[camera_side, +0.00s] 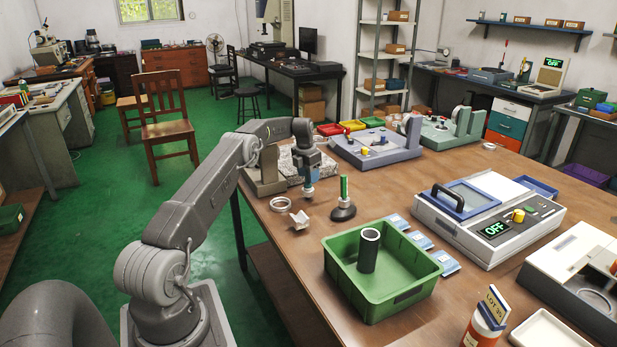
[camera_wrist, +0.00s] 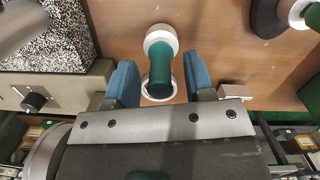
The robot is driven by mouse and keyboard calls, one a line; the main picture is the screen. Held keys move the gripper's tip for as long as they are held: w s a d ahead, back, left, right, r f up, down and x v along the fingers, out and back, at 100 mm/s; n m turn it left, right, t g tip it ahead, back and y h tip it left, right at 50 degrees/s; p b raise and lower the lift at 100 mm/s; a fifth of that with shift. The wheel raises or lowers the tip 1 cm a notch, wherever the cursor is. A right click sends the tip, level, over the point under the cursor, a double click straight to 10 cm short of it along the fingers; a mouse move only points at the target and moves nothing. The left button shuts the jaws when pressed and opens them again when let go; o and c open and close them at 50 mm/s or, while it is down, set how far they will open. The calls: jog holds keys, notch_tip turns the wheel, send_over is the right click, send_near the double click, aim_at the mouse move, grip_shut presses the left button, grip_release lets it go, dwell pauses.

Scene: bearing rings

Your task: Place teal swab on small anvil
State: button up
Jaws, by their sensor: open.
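The teal swab (camera_wrist: 160,66) is between my fingers in the wrist view, a teal shaft with a round white end. It seems to stand upright, white end down on the table. A clear gap shows on each side of it. My gripper (camera_wrist: 160,84) is open with blue fingers; in the side view my gripper (camera_side: 308,182) points down over the table and mostly hides the swab. The small anvil (camera_side: 299,221) is a pale block on the table, nearer the side camera than my gripper. It also seems to show right of the fingers in the wrist view (camera_wrist: 234,90).
A white ring (camera_side: 280,204) lies beside the anvil. A black stand (camera_side: 343,212) holds an upright green stick. A green bin (camera_side: 380,300) with a dark tube is to the right. A speckled block (camera_wrist: 45,35) and grey bracket (camera_side: 265,180) stand close left of my gripper.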

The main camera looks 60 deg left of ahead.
aim_at(306, 186)
notch_tip(306, 186, up, 11)
jog(key=s, duration=0.1)
jog(key=w+d+r+m, duration=0.2)
jog(key=d+r+m, duration=0.2)
jog(key=d+r, duration=0.25)
jog(key=s+d+r+m+t, duration=0.1)
jog(key=s+d+r+m, duration=0.1)
jog(key=d+r+m, duration=0.45)
jog(key=s+d+r+m, duration=0.1)
jog(key=s+d+m, duration=0.15)
jog(key=d, duration=0.65)
jog(key=s+d+r+m+t, duration=0.1)
jog(key=s+d+r+m, duration=0.1)
jog(key=d+r+m, duration=0.35)
jog(key=s+d+f+m+t, duration=0.1)
jog(key=s+d+f+m, duration=0.1)
jog(key=s+d+m, duration=0.9)
jog(key=s+d+f+m, duration=0.3)
jog(key=s+d+m, duration=0.1)
jog(key=s, duration=0.2)
jog(key=s+d+f+m+t, duration=0.1)
jog(key=s+d+f+m, duration=0.2)
jog(key=s+d+m, duration=0.2)
jog(key=shift+s+f, duration=0.3)
jog(key=shift+s, duration=0.35)
